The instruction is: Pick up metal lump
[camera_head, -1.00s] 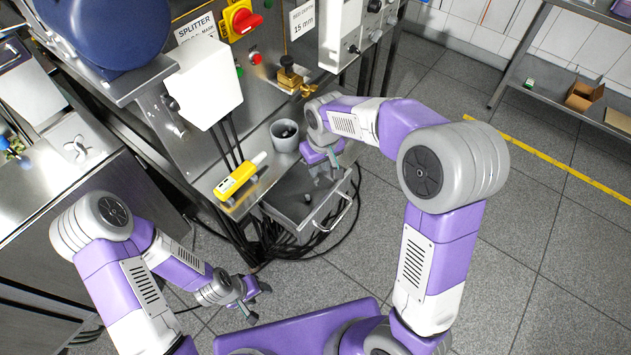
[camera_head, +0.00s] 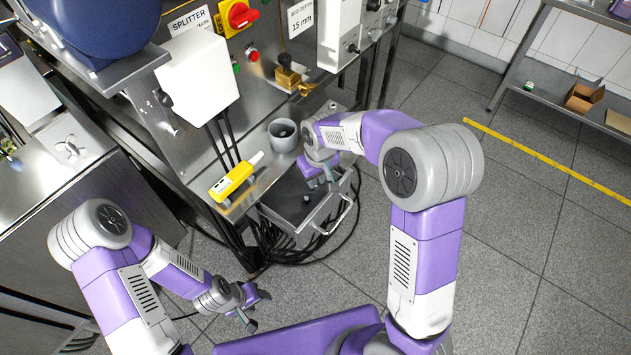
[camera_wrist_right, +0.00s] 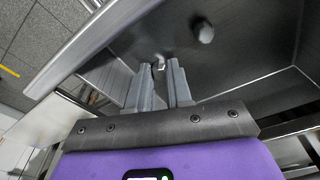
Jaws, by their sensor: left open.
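A grey metal drawer or tray (camera_head: 283,203) sticks out below the bench. A small dark rounded lump (camera_head: 307,198) lies on its floor; a rounded lump also shows in the right wrist view (camera_wrist_right: 204,32), beyond my fingers. My right gripper (camera_head: 331,184) points down into the tray near its right side. In the right wrist view its two fingers (camera_wrist_right: 159,70) stand a small gap apart. A small pale, shiny piece (camera_wrist_right: 159,65) shows between the fingertips; I cannot tell whether they touch it. My left gripper (camera_head: 258,308) is open and empty, low over the floor.
A grey cup (camera_head: 283,136) with something dark inside stands on the bench behind the tray. A yellow handheld device (camera_head: 232,182) lies left of it. The tray's front handle (camera_head: 337,216) and black cables (camera_head: 275,250) are close by. A brass fitting (camera_head: 289,76) is further back.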

